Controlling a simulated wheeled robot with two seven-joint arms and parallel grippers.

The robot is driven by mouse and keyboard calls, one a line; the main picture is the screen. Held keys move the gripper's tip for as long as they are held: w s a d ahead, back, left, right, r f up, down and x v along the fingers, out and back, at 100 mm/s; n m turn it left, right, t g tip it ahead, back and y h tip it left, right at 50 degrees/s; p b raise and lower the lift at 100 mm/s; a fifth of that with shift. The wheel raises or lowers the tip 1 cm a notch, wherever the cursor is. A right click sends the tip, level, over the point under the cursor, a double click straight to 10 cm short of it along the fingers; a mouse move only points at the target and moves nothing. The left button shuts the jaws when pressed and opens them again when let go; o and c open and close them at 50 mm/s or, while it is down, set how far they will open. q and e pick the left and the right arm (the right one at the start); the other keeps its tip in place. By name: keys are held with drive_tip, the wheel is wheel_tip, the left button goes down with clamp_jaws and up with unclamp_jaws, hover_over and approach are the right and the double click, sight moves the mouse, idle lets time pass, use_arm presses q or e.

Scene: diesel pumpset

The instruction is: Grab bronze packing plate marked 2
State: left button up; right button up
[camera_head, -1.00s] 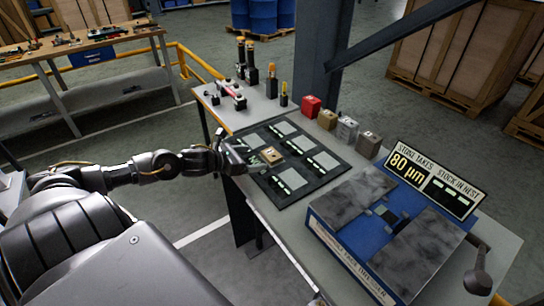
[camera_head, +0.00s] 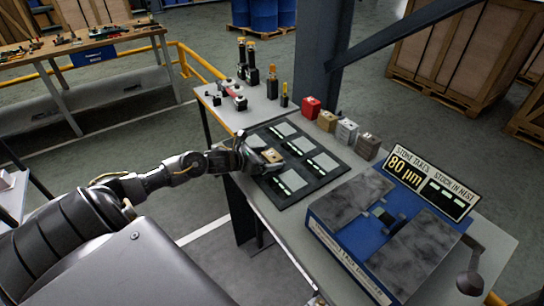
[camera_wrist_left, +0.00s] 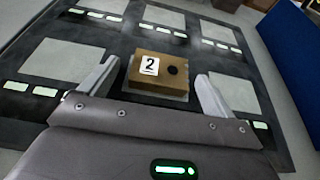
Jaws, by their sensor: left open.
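The bronze packing plate marked 2 (camera_wrist_left: 158,73) is a small tan-brown block with a white "2" label and a dark round hole. It rests on a light square of the dark mat (camera_wrist_left: 110,55). In the head view the plate (camera_head: 272,156) sits on the mat's near-left side, partly hidden by my gripper. My left gripper (camera_wrist_left: 152,85) is open, one finger on each side of the plate, with gaps visible between fingers and block. In the head view my left gripper (camera_head: 256,160) is beside the plate. My right gripper is not in view.
Red, brown, grey and dark blocks (camera_head: 347,131) stand behind the mat. A blue-based machine (camera_head: 345,232) with grey plates and an "80 µm" sign (camera_head: 410,170) fills the table's right. Tools (camera_head: 250,75) stand at the far left. A steel column (camera_head: 320,50) rises behind.

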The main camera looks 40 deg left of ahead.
sight(266, 158)
use_arm(q)
drive_tip(key=c, duration=1.3)
drive_tip(key=shift+c, duration=1.1)
drive_tip(key=shift+r, duration=0.2)
drive_tip(key=shift+r+b, duration=0.55)
drive_tip(key=shift+r, duration=0.05)
drive_tip(key=shift+r+b, duration=0.4)
drive_tip(key=shift+r, duration=0.3)
drive_tip(key=s+r+p, duration=0.3)
drive_tip(key=s+r, duration=0.7)
drive_tip(key=s, duration=0.4)
drive_tip(key=shift+a, duration=0.1)
